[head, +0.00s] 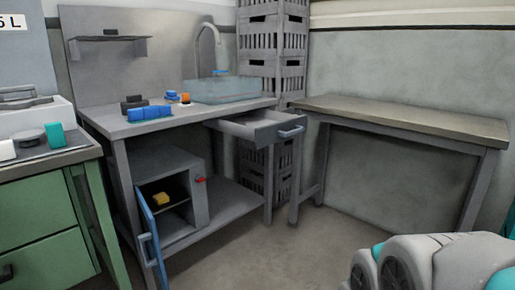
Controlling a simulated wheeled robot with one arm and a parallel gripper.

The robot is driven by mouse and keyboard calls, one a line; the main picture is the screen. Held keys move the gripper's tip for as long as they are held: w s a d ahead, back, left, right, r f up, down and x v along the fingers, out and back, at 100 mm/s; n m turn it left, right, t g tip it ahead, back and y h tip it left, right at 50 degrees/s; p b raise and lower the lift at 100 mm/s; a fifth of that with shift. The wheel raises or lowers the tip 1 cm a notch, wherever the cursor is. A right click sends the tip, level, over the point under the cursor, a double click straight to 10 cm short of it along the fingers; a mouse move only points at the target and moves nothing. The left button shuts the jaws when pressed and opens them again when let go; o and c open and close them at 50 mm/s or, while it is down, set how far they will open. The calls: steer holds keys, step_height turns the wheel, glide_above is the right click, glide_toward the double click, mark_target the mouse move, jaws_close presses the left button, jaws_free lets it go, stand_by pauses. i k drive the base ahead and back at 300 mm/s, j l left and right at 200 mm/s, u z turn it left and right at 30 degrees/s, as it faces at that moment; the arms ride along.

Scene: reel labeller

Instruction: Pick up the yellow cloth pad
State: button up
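A small yellow thing (161,199), which looks like the yellow cloth pad, lies in the grey cabinet (201,197) under the sink table. It seems to rest on a dark inner shelf, near the opening. The cabinet's blue door (152,244) stands open toward me on the left. The pad is too small to make out its texture. My gripper is not in view; only white and teal parts of my own arm show at the lower right, far from the cabinet.
The sink table (106,122) carries a blue block row (150,113) and a clear basin (220,90). Its drawer (257,126) is pulled out above the floor. A bare table (405,117) stands right, green drawers (41,209) left. The middle floor (270,255) is clear.

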mark_target(161, 198)
steer(key=j+u, duration=0.15)
steer(key=u, duration=0.2)
steer(key=j+u, duration=0.1)
steer(key=u, duration=0.25)
steer(key=j+u, duration=0.15)
steer(key=u, duration=0.15)
